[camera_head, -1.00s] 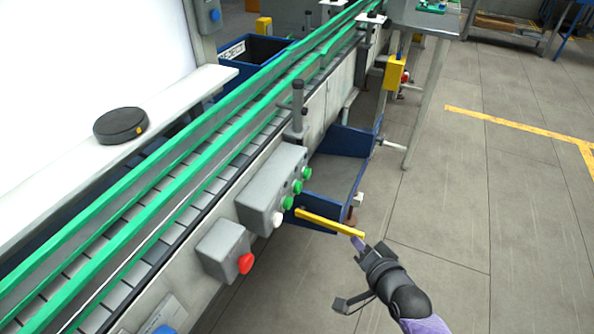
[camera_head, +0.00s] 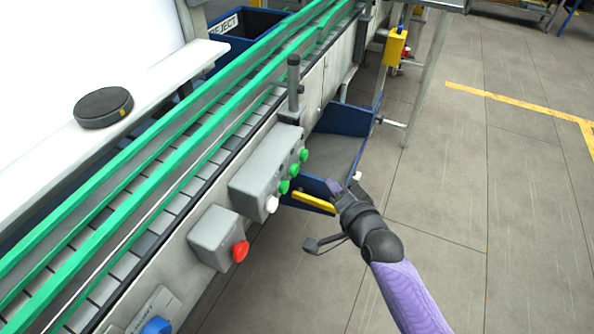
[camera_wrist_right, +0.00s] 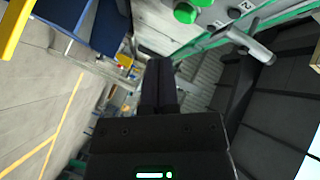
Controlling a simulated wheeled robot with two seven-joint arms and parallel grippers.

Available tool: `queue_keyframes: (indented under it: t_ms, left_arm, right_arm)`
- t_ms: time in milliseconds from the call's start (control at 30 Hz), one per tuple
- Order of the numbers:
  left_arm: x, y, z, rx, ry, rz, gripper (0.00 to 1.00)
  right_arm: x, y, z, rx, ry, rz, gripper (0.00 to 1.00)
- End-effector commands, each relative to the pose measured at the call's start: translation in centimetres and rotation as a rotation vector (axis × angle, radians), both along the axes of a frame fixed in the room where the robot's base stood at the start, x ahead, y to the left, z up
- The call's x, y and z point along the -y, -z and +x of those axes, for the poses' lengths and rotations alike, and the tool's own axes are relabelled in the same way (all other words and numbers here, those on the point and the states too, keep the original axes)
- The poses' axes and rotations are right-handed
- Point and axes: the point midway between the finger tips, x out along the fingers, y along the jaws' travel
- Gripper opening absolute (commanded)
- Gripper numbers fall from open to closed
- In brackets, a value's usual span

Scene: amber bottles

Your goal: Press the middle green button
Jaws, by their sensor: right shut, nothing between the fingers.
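The grey button box (camera_head: 262,170) on the conveyor's side carries three green buttons and a white one. The middle green button (camera_head: 294,170) sits between the upper green button (camera_head: 303,155) and the lower green button (camera_head: 284,187). The white button (camera_head: 272,204) is lowest. My right gripper (camera_head: 332,186) is shut and empty, to the right of the buttons and apart from them in the picture. In the right wrist view its dark fingers (camera_wrist_right: 158,85) are together, with a green button (camera_wrist_right: 186,12) near the top edge. My left gripper is out of view.
A smaller grey box (camera_head: 216,236) with a red button (camera_head: 240,251) is lower left. A blue bin (camera_head: 345,120) and a yellow bar (camera_head: 314,203) lie beside and below the button box. The conveyor (camera_head: 165,195) runs diagonally. Open floor (camera_head: 450,210) lies to the right.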

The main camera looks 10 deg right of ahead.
Motion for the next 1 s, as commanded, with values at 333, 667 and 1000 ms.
queue_keyframes:
  t_ms: [333, 667, 1000]
  left_arm:
    - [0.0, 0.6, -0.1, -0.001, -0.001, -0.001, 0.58]
    - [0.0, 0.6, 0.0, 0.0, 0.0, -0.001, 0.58]
    - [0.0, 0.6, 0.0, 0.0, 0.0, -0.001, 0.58]
  right_arm:
    - [-3.5, 0.0, 2.4, 0.001, 0.001, 0.001, 0.0]
    - [-4.0, 0.0, 2.7, 0.0, -0.001, -0.001, 0.0]
    - [-4.0, 0.0, 2.7, 0.0, -0.001, -0.001, 0.0]
